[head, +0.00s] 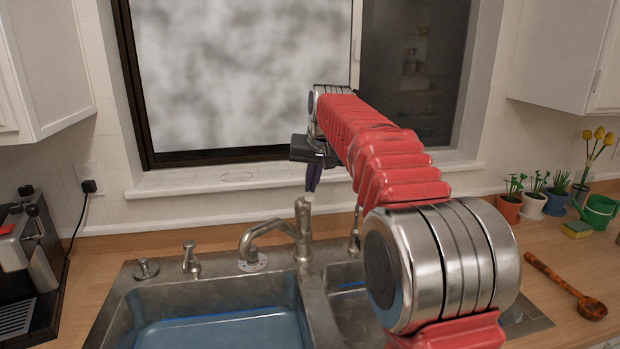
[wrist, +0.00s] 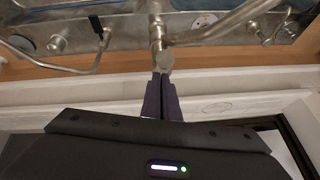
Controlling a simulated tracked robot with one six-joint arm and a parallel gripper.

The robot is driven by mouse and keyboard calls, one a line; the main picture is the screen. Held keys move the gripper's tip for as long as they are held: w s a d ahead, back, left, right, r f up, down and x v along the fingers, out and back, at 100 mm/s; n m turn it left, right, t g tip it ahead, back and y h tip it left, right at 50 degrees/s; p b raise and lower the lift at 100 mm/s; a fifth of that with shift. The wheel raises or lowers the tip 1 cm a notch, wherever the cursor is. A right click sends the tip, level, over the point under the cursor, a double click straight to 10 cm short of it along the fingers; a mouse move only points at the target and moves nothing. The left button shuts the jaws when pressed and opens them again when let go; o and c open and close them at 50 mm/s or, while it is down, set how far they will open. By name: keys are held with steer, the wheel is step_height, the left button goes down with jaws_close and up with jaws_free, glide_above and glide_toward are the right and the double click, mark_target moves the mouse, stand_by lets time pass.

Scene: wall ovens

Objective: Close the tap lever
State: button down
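The metal tap (head: 300,228) stands behind the double sink, its spout bending out to the left over the basin. The pale tip of its lever (head: 308,197) points up at the top of the tap body. My gripper (head: 312,188) points down from above, its dark purple fingers right over the lever tip. In the wrist view, my gripper's fingers (wrist: 161,76) lie side by side, nearly together, and end at the rounded lever end (wrist: 164,62). Whether they touch it cannot be told. I see nothing held between them.
The sink (head: 225,325) holds bluish water in its left basin. A soap dispenser (head: 190,258) stands left of the tap. The window sill (head: 235,182) and glass are close behind my gripper. Potted plants (head: 508,205) and a wooden spoon (head: 568,285) are on the right counter.

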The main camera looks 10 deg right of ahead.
steer(key=v, duration=1.1)
steer(key=shift+w+d+r, duration=0.25)
steer(key=shift+d+r, duration=0.05)
steer(key=shift+r, duration=0.1)
steer(key=shift+w, duration=0.1)
steer(key=s+f, duration=0.4)
steer(key=f, duration=0.5)
steer(key=s+f, duration=0.4)
steer(key=s, duration=0.7)
steer(key=s+a+f+n, duration=0.1)
steer(key=s+f, duration=0.4)
steer(key=s, duration=0.6)
steer(key=s+f+n, duration=0.1)
steer(key=s+f, duration=0.4)
steer(key=s, duration=0.7)
steer(key=shift+a+h, duration=0.3)
steer(key=shift+a, duration=0.1)
